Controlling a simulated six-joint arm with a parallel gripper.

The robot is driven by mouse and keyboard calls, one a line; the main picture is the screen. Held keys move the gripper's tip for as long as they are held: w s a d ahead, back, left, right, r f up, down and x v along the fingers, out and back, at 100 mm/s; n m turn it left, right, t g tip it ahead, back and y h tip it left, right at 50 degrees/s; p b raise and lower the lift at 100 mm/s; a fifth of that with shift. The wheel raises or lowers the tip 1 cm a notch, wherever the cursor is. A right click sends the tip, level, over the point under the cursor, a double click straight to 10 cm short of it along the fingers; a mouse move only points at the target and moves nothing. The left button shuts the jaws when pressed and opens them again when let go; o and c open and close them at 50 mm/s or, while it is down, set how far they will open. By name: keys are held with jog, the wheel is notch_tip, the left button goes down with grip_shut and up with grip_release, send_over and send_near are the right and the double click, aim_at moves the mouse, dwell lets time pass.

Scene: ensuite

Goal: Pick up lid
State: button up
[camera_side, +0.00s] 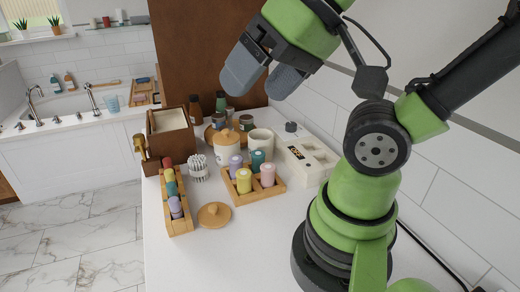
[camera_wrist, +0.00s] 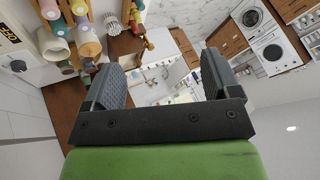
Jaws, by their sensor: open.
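A round wooden lid (camera_side: 214,215) with a small knob lies flat on the white counter, in front of the wooden tray of jars, in the side view. A second wooden lid (camera_side: 228,136) sits on a cream canister (camera_side: 227,153) farther back. My gripper (camera_side: 260,88) is open and empty, high above the back of the counter and well apart from both lids. Its two grey fingers also show wide apart in the wrist view (camera_wrist: 161,75). I cannot make out the loose lid in the wrist view.
A tray (camera_side: 241,198) of coloured jars stands behind the loose lid, and a narrow box (camera_side: 179,225) of rolls is to its left. A white brush (camera_side: 199,168), a brown bin (camera_side: 170,135) and a white appliance (camera_side: 305,158) stand behind. The counter front (camera_side: 235,260) is clear.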

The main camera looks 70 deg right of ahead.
jog(key=o, duration=0.3)
jog(key=shift+o, duration=0.2)
jog(key=m+g+h, duration=0.2)
jog(key=m+g, duration=0.5)
jog(key=m, duration=1.6)
send_over(213, 207)
notch_tip(213, 207, down, 21)
jog(key=shift+s+a+r, duration=0.1)
jog(key=shift+s+a, duration=0.05)
jog(key=shift+f, duration=5)
